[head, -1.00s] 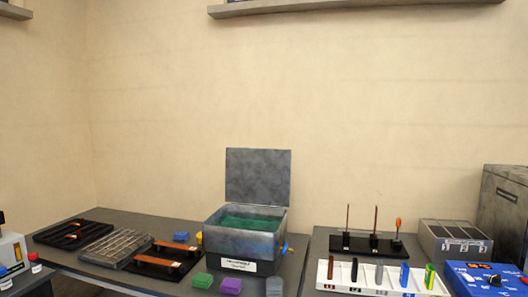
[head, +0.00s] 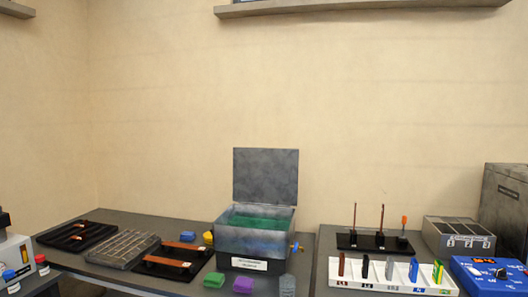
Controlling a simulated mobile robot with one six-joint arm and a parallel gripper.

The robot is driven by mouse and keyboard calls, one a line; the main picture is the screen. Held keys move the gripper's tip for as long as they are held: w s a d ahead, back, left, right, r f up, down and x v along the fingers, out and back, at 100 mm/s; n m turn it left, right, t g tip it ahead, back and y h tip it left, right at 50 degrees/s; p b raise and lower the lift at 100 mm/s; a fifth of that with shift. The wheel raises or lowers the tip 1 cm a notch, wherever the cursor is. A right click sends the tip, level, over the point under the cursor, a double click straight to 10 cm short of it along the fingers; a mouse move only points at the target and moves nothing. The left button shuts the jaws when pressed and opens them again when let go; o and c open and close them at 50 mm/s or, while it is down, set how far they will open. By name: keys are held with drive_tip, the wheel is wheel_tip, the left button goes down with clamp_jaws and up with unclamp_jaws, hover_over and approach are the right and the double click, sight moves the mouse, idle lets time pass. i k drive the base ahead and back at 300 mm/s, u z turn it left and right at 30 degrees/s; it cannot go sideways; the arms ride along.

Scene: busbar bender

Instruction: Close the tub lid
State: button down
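The grey tub (head: 253,246) stands on the bench in the middle of the head view, with green contents showing inside. Its grey lid (head: 266,176) stands open, upright at the back edge of the tub. A label is on the tub's front, and a blue and brass-coloured fitting sits on its right side. My gripper is not in view.
Green (head: 214,280) and purple (head: 243,284) blocks and a grey piece (head: 287,286) lie before the tub. A black tray with copper bars (head: 172,262) is to the left. A white slotted rack (head: 390,276) and blue box (head: 490,275) are right, across a bench gap.

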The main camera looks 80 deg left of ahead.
sight(264, 177)
drive_tip(key=z, duration=0.05)
drive_tip(key=k, duration=1.75)
drive_tip(key=u, duration=1.8)
drive_tip(key=i, duration=0.5)
drive_tip(key=u, duration=0.05)
